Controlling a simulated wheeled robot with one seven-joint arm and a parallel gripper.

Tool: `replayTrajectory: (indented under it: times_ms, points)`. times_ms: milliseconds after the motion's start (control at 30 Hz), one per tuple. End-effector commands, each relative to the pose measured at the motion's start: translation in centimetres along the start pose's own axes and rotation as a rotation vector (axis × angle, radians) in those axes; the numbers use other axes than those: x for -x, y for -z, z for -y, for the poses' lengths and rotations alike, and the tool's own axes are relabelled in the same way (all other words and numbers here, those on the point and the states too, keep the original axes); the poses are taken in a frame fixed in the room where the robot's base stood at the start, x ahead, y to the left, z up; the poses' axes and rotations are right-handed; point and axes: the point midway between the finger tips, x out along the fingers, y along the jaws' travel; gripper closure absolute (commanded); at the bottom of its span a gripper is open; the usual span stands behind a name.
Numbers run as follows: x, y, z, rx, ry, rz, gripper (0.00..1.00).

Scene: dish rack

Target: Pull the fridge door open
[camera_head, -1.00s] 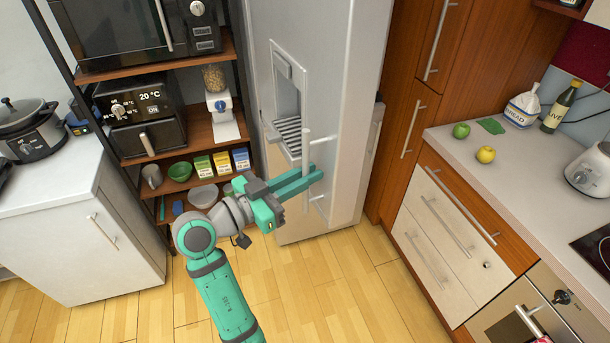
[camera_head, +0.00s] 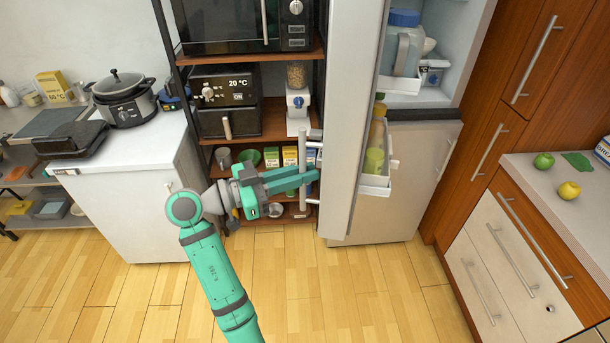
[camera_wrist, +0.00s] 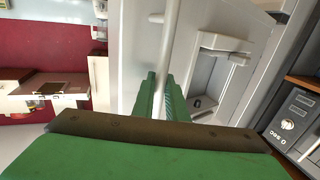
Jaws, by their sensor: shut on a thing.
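The fridge door (camera_head: 343,130) is swung open toward me in the head view, seen nearly edge-on. The lit fridge inside (camera_head: 440,45) shows to its right, with shelves and door bins. My gripper (camera_head: 303,179) is shut on the vertical door handle (camera_head: 303,150) near its lower part. In the wrist view the green fingers (camera_wrist: 160,98) are on either side of the handle bar (camera_wrist: 170,40), in front of the door face with its dispenser recess (camera_wrist: 212,80). The lower handle end is partly hidden by the fingers.
A rack with a microwave (camera_head: 240,22), an air fryer (camera_head: 226,100) and small boxes stands left of the door. A white cabinet (camera_head: 135,205) is farther left. Wooden drawers (camera_head: 520,250) stand on the right. The wooden floor (camera_head: 340,290) in front is clear.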

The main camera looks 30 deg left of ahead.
Motion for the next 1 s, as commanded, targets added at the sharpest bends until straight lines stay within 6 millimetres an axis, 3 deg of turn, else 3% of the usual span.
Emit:
replayTrajectory:
  times_ms: [533, 567, 600, 1000]
  points:
    - [-0.27, 0.16, 0.44, 0.000, -0.003, -0.003, 1.00]
    - [-0.27, 0.17, 0.46, 0.000, -0.003, -0.003, 0.81]
    - [-0.26, 0.16, 0.45, 0.000, -0.003, -0.003, 0.71]
    - [0.59, 0.09, 0.43, 0.000, -0.002, -0.002, 0.69]
